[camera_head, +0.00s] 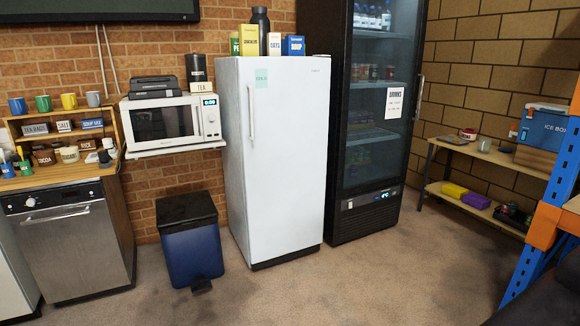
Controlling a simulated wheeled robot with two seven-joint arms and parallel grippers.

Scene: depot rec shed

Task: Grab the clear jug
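I cannot make out a clear jug in the head view. The closed white fridge (288,170) has a dark bottle (261,28) and several small boxes on its top. The glass-door drinks fridge (372,130) is closed and holds cans and bottles behind its glass. Whatever is inside the white fridge is hidden. Neither of my grippers is in view.
A counter (55,177) with mugs and jars stands over a dishwasher (70,240) at left. A microwave (165,122) sits on a wall shelf above a blue bin (189,240). A low bench (478,152) and blue-orange racking (548,220) stand right. The middle floor is clear.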

